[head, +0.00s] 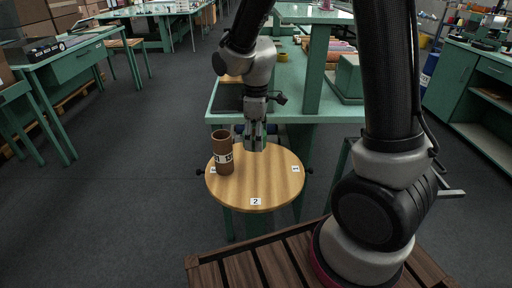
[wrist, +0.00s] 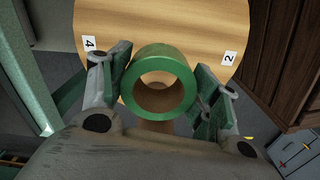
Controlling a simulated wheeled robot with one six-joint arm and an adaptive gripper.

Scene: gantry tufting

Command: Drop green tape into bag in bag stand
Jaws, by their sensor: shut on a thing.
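My gripper (head: 250,138) points down over a round wooden table in the head view. In the wrist view its two fingers (wrist: 160,95) are shut on the green tape (wrist: 152,65), a thick green ring with a brown inner side. The tape stands out against the tabletop below it; I cannot make it out in the head view. I cannot make out a bag or a bag stand in either view.
A green workbench (head: 292,105) stands behind. A slatted wooden surface (head: 265,265) lies in front. Grey floor (head: 120,200) is clear at left.

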